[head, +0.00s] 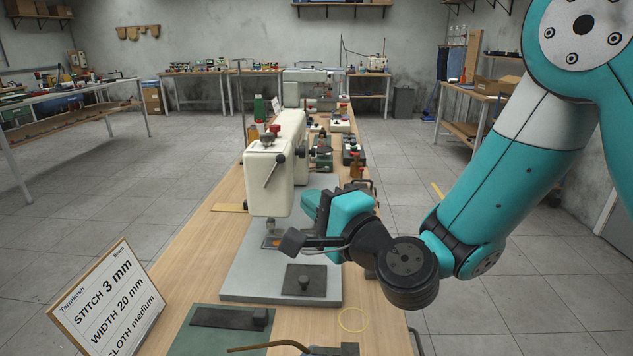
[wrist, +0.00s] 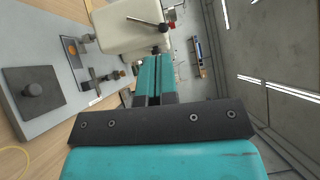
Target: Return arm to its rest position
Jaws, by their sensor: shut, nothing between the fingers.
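My teal arm reaches in from the upper right in the head view and bends down to a dark wrist joint over the bench. My gripper (head: 312,204) is at the right of the cream sewing machine (head: 270,165), above its grey base plate (head: 240,275). I cannot tell whether it touches the machine. In the wrist view my gripper (wrist: 153,62) shows its two teal fingers side by side, shut with nothing held. The sewing machine (wrist: 135,25) is just beyond the fingers there. Part of the machine's base is hidden behind my wrist in the head view.
A dark block with a knob (head: 305,281) sits on the base plate. A sign (head: 108,300), a green mat (head: 190,340) and a yellow ring (head: 353,320) are at the bench's near end. Further machines and tools line the bench behind. Floor right of the bench is clear.

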